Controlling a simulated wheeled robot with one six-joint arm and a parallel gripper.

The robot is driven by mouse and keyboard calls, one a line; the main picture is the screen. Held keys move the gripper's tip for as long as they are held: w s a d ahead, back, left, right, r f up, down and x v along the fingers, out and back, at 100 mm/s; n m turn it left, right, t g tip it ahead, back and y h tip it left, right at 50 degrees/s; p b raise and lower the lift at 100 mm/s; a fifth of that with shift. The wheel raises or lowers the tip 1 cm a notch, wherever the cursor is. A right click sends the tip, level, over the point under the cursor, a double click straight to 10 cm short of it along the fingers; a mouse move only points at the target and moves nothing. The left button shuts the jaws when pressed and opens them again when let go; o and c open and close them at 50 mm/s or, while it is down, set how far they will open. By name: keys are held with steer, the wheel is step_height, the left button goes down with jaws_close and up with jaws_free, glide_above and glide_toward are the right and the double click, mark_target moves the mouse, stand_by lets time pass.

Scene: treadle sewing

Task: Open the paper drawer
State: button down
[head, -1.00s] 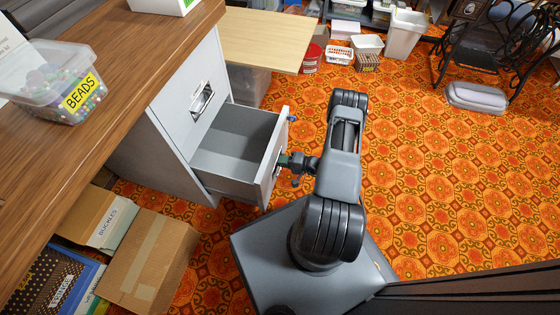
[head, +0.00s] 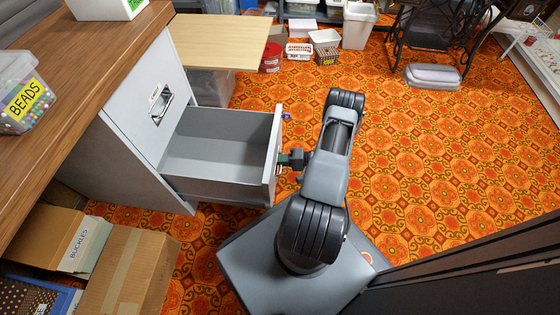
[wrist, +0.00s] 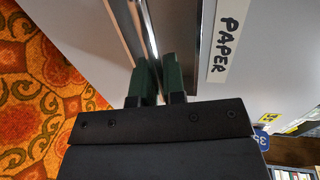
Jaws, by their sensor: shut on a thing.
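The paper drawer (head: 218,150) is a grey metal drawer pulled well out of the grey cabinet (head: 130,150), and it looks empty inside. Its front faces right, towards my arm. In the wrist view its front bears a white label reading PAPER (wrist: 230,40) beside a shiny metal handle (wrist: 149,28). My gripper (head: 284,159) is at the drawer front, shut on the handle. Its two green fingers (wrist: 158,78) show in the wrist view, on either side of the handle. In the head view the handle is mostly hidden by the drawer front and my gripper.
A closed upper drawer has its own handle (head: 160,104). A wooden counter (head: 95,80) carries a tub of beads (head: 22,95). Cardboard boxes (head: 128,270) stand on the floor at lower left. The orange patterned floor (head: 440,170) is clear to the right of my arm.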

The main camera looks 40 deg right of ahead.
steer(key=shift+s+a, duration=0.1)
steer(key=shift+s, duration=0.05)
steer(key=c, duration=1.2)
jaws_free()
steer(key=p+v, duration=0.3)
steer(key=v, duration=1.1)
steer(key=shift+f, duration=0.1)
